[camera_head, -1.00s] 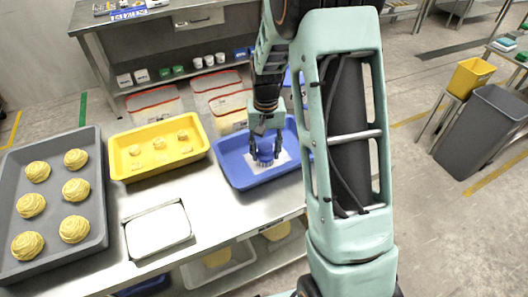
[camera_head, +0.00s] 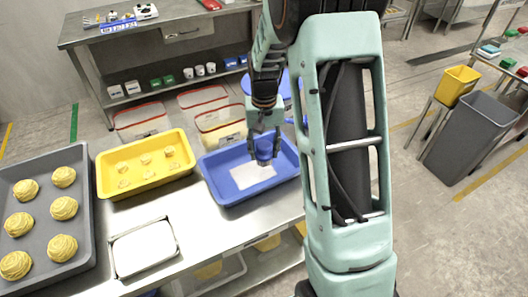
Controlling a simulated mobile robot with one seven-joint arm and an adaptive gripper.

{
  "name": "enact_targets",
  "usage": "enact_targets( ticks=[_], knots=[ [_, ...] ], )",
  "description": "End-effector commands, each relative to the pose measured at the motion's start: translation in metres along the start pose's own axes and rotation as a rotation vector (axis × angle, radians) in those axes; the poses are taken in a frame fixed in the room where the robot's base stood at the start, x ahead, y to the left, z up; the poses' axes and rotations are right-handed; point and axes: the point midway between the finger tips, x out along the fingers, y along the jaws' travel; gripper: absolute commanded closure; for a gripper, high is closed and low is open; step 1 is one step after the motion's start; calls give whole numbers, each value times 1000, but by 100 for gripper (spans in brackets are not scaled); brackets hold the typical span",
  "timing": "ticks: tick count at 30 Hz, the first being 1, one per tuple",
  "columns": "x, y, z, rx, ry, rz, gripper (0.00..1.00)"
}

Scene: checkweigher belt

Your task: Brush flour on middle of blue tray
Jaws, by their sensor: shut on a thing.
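The blue tray (camera_head: 222,190) stands on the steel table to the right of the yellow tray. A white patch of flour (camera_head: 250,175) covers the middle of its floor. My gripper (camera_head: 264,150) is above the tray, over its right part, shut on a blue brush (camera_head: 263,157). The brush shows just behind and right of the flour patch. I cannot tell whether it touches the tray floor. My gripper fingers hide part of the brush.
A yellow tray (camera_head: 115,187) with several small dough pieces stands to the left. A grey tray (camera_head: 82,230) of noodle nests is at far left. A shallow white-filled metal tray (camera_head: 146,252) lies in front. Lidded containers (camera_head: 142,121) stand behind. My arm hides the table's right side.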

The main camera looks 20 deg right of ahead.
Motion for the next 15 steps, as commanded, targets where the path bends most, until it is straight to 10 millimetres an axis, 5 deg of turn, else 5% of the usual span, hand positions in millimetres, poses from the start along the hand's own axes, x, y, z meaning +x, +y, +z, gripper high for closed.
enact_targets(
  ticks=[7,15],
  knots=[
    [-26,0,-1,0,2,0,85],
    [-31,1,-1,-1,1,0,85]
  ],
)
